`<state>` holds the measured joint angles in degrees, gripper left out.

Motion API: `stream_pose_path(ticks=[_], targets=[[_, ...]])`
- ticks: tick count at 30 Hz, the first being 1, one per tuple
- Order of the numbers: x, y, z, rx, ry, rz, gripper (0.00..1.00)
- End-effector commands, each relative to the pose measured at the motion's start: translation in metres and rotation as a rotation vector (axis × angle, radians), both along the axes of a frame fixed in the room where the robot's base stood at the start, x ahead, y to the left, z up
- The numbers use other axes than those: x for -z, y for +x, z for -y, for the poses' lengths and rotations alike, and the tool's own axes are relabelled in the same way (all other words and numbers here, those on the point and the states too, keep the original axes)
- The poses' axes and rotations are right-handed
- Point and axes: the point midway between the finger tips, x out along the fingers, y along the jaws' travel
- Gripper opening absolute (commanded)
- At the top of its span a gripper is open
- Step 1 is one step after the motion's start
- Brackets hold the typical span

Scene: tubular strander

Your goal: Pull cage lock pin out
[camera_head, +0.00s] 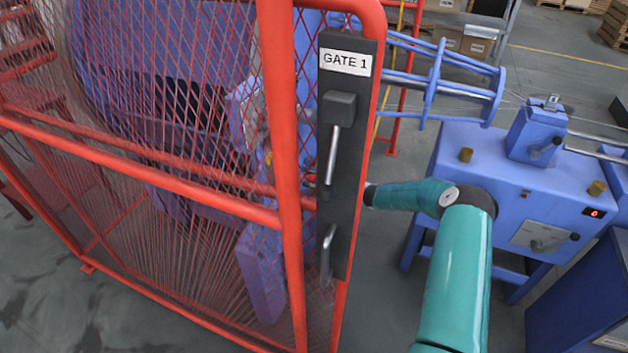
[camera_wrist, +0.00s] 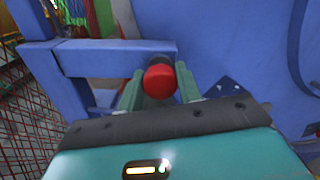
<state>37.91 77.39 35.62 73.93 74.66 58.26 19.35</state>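The cage lock pin, a dark shaft with a round red knob (camera_wrist: 159,81), shows in the wrist view at the end of a blue bar (camera_wrist: 115,60). My gripper (camera_wrist: 160,88) has its two green fingers around the knob, one on each side. The fingers lie very close to the knob's sides; I cannot tell whether they press on it. In the head view my teal arm reaches left behind the gate post, and my gripper and the pin are hidden there.
The red mesh gate (camera_head: 150,165) and its dark lock plate (camera_head: 345,215), labelled GATE 1, stand in front of the blue strander cage. A blue machine stand (camera_head: 480,155) with levers is at right. Grey floor shows between gate and stand.

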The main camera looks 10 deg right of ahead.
Motion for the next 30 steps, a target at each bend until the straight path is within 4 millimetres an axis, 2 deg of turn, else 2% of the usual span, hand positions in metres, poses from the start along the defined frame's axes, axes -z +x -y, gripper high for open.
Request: stream_pose_path(ticks=[1, 5, 10, 16, 24, 25, 28, 30], targets=[[0.0, 0.0, 0.0, 0.0, 0.0, 0.0, 0.24], [0.0, 0.0, 0.0, 0.0, 0.0, 0.0, 0.0], [0.0, -0.003, 0.005, 0.001, -0.001, -0.001, 0.0], [0.0, -0.018, 0.028, 0.001, -0.002, 0.0, 0.0], [0.001, -0.02, 0.03, 0.001, -0.002, -0.001, 0.0], [0.001, -0.02, 0.03, 0.001, -0.002, -0.001, 0.37], [0.001, -0.02, 0.03, 0.001, -0.002, -0.001, 0.55], [0.001, -0.02, 0.03, 0.001, -0.002, -0.001, 0.55]])
